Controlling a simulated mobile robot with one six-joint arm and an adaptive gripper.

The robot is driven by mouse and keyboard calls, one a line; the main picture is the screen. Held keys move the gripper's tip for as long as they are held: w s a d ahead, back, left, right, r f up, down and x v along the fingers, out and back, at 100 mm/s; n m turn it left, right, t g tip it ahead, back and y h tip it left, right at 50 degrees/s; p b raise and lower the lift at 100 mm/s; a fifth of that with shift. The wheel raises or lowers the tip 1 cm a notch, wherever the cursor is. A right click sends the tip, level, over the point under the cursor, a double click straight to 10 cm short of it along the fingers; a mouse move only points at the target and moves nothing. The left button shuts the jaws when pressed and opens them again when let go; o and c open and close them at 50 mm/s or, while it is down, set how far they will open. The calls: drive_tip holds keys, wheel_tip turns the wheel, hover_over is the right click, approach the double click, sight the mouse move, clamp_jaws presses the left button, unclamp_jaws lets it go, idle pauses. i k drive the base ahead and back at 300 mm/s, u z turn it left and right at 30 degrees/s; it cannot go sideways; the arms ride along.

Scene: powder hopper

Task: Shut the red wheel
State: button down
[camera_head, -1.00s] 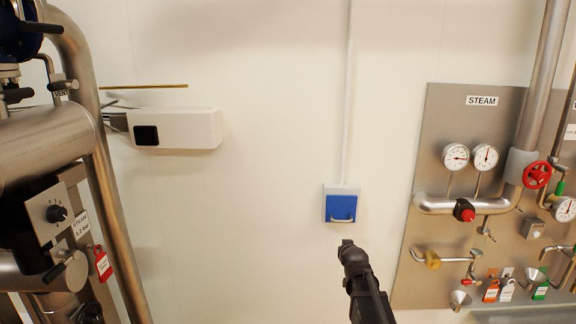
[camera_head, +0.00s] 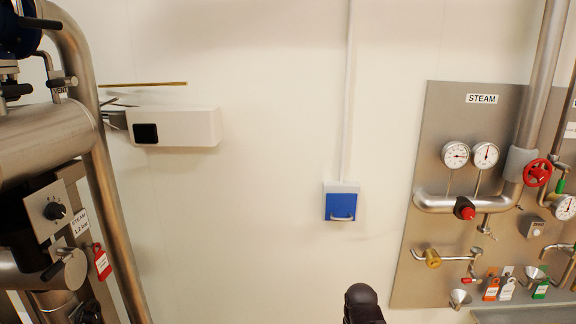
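The red wheel (camera_head: 537,173) is a small spoked handwheel at the right, on the steel pipework of the panel labelled STEAM. It stands beside the grey-sleeved vertical pipe. A black part of my arm, which seems to be my gripper (camera_head: 363,300), rises from the bottom edge, right of centre. It is well left of the wheel and below it in the picture, and touches nothing visible. Its fingers cannot be made out, so whether it is open or shut does not show.
Two round gauges (camera_head: 470,155) and a red-capped valve (camera_head: 465,209) sit left of the wheel. Tags and small funnels line the panel's lower part. A blue wall box (camera_head: 341,205) is at centre. Large piping (camera_head: 95,170) fills the left side.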

sight(542, 175)
drive_tip(key=z, duration=1.3)
